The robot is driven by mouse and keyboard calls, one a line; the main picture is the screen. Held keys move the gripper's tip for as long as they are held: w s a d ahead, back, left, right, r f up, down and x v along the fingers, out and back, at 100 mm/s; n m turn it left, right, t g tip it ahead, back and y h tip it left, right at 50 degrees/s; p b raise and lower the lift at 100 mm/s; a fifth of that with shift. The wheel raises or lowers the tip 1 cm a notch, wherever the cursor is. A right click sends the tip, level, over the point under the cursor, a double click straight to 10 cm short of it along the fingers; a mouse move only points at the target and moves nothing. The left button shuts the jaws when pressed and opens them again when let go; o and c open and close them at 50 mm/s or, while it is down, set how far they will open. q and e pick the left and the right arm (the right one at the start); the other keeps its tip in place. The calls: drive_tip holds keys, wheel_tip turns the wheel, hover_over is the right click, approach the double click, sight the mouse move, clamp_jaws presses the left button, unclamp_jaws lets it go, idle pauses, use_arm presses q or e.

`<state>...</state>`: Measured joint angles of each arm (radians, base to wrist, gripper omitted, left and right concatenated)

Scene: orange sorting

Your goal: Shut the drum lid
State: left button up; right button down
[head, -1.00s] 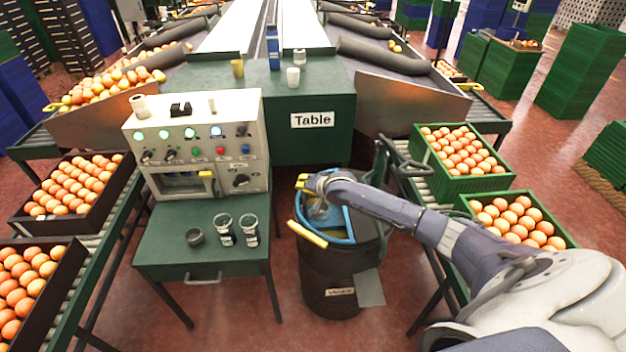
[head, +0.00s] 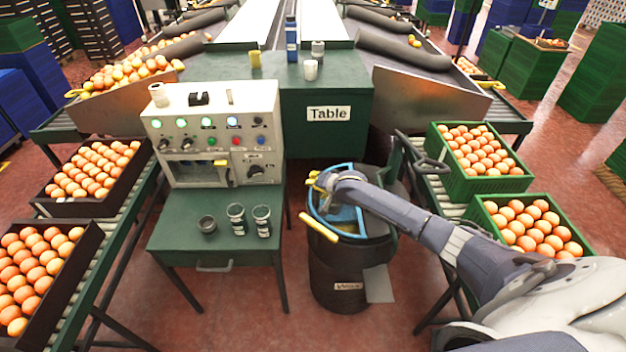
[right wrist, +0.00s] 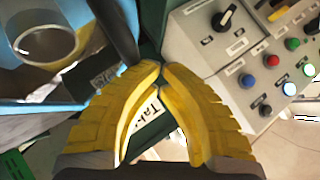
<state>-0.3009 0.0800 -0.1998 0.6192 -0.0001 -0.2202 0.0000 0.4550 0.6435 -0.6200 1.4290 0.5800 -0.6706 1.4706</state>
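The dark drum (head: 335,270) stands on the floor right of the small green table, with a blue rim (head: 320,222) around its opening. A dark upright panel (head: 394,160) behind the drum's right side looks like its raised lid; the arm hides part of it. My right gripper (head: 314,180) is over the left-rear part of the rim. In the right wrist view its yellow fingers (right wrist: 160,68) meet at the tips with nothing visible between them. A clear cup (right wrist: 45,43) shows at the left there, near the blue rim. My left gripper is out of view.
A control box (head: 215,135) and several cups stand on the green table (head: 175,235) left of the drum. A yellow bar (head: 318,227) crosses the drum's front-left edge. Green crates of oranges (head: 490,183) line the conveyor at right.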

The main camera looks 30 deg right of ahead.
drive_tip(key=s+a+r, duration=0.2)
drive_tip(key=s+r, duration=0.1)
drive_tip(key=r, duration=0.2)
drive_tip(key=s+a+r, duration=0.2)
drive_tip(key=a+r, duration=0.1)
drive_tip(key=r, duration=0.3)
drive_tip(key=s+a+f+n+g+h, duration=0.15)
drive_tip(key=s+f+n, duration=0.3)
drive_tip(key=s, duration=0.45)
drive_tip(key=s+a+f+n+t, duration=0.1)
drive_tip(key=s+a+f+n, duration=0.2)
drive_tip(key=s+f, duration=0.35)
drive_tip(key=s+d+r+n+g+h, duration=0.1)
drive_tip(key=s+d+n+g+h, duration=0.2)
drive_tip(key=s, duration=0.9)
drive_tip(key=s+d+n+h, duration=0.25)
drive_tip(key=s+n, duration=0.25)
drive_tip(key=s, duration=0.8)
drive_tip(key=s+a+f+g+y, duration=0.1)
drive_tip(key=a+f+g+y, duration=0.15)
drive_tip(key=f, duration=1.25)
drive_tip(key=s+a+f+g+y, duration=0.1)
drive_tip(key=a+f, duration=0.2)
drive_tip(key=f, duration=1.3)
drive_tip(key=s+f+m+g+y, duration=0.1)
drive_tip(key=s+f+m+g, duration=0.1)
drive_tip(key=s+f, duration=1.8)
drive_tip(key=shift+s+f+m+g+y, duration=0.35)
drive_tip(key=shift+s+m, duration=0.5)
drive_tip(key=shift+s, duration=0.35)
